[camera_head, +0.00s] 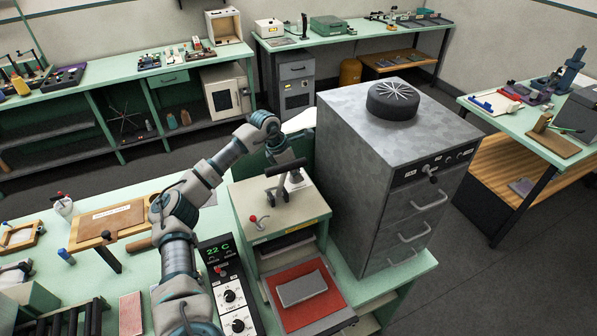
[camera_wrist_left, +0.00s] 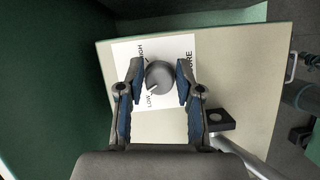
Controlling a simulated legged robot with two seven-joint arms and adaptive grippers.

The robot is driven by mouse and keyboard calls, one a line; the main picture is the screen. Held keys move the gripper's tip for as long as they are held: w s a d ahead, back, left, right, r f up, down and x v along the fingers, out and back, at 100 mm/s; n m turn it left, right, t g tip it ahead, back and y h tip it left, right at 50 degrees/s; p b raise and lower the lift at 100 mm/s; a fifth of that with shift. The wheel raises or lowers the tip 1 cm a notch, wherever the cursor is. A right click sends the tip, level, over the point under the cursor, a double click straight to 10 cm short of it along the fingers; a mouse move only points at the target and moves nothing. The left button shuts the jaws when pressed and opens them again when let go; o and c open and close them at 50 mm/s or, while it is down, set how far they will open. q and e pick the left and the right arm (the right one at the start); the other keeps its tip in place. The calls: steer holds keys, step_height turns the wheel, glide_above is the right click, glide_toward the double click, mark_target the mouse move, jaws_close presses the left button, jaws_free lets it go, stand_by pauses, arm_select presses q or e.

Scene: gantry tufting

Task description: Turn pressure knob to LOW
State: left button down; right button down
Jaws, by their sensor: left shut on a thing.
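The pressure knob (camera_wrist_left: 160,76) is a round grey knob on a white label (camera_wrist_left: 127,62) in the left wrist view. The label reads HIGH at the upper left and LOW at the lower left, with part of PRESSURE at the right. A pale pointer mark on the knob's lower left side faces the word LOW. My left gripper (camera_wrist_left: 160,80) is shut on the knob, one finger at each side. In the head view my left gripper (camera_head: 277,197) points down onto the cream top of the press (camera_head: 255,222), and the knob is mostly hidden there. My right gripper is out of view.
A tall grey cabinet (camera_head: 360,180) with a black round vent stands close to the right of the press. A control box (camera_head: 230,290) with a green 22 C display is at the left. A red pad (camera_head: 300,295) lies in front.

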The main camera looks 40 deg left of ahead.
arm_select(q)
steer(key=n, duration=0.2)
steer(key=n+y, duration=0.1)
steer(key=n, duration=0.1)
steer(key=f+n+y, duration=0.1)
steer(key=n, duration=0.1)
steer(key=shift+s+a+f+p, duration=0.1)
steer(key=shift+s+p, duration=0.15)
steer(key=shift+p, duration=0.05)
steer(key=c, duration=1.9)
jaws_free()
steer(key=n+y, duration=0.1)
steer(key=n, duration=0.2)
steer(key=shift+s+t, duration=0.2)
steer(key=shift+t, duration=0.1)
steer(key=shift+n+y, duration=0.5)
steer(key=shift+n, duration=0.4)
steer(key=o, duration=1.1)
steer(key=shift+o, duration=0.3)
steer(key=shift+w, duration=0.25)
steer(key=v, duration=1.2)
steer(key=shift+w+a, duration=0.15)
steer(key=shift+w, duration=0.05)
